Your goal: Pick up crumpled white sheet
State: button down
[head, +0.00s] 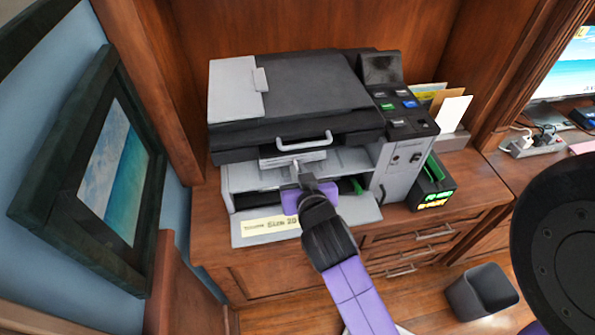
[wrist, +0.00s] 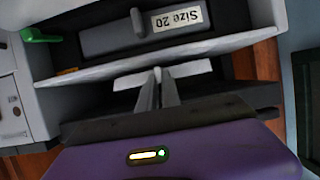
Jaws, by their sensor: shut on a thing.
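The crumpled white sheet (wrist: 190,69) shows in the wrist view as a pale piece on both sides of my fingertips, inside the printer's open front bay. My gripper (wrist: 157,78) is shut on it, with the two fingers close together at its middle. In the head view my gripper (head: 297,168) reaches into the front of the grey and black printer (head: 300,95).
A lowered tray with a label (head: 270,226) juts out below my gripper. The printer's shelves sit close above and below the fingers. A black box with green lights (head: 432,185) stands to the right. A framed picture (head: 115,165) hangs left; a bin (head: 482,292) stands on the floor.

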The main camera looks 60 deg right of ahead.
jog(key=f+v, duration=0.1)
jog(key=v, duration=0.8)
jog(key=s+a+f+v, duration=0.1)
jog(key=f+v, duration=0.1)
jog(key=v, duration=0.6)
jog(key=shift+s+a+f, duration=0.2)
jog(key=shift+a, duration=0.15)
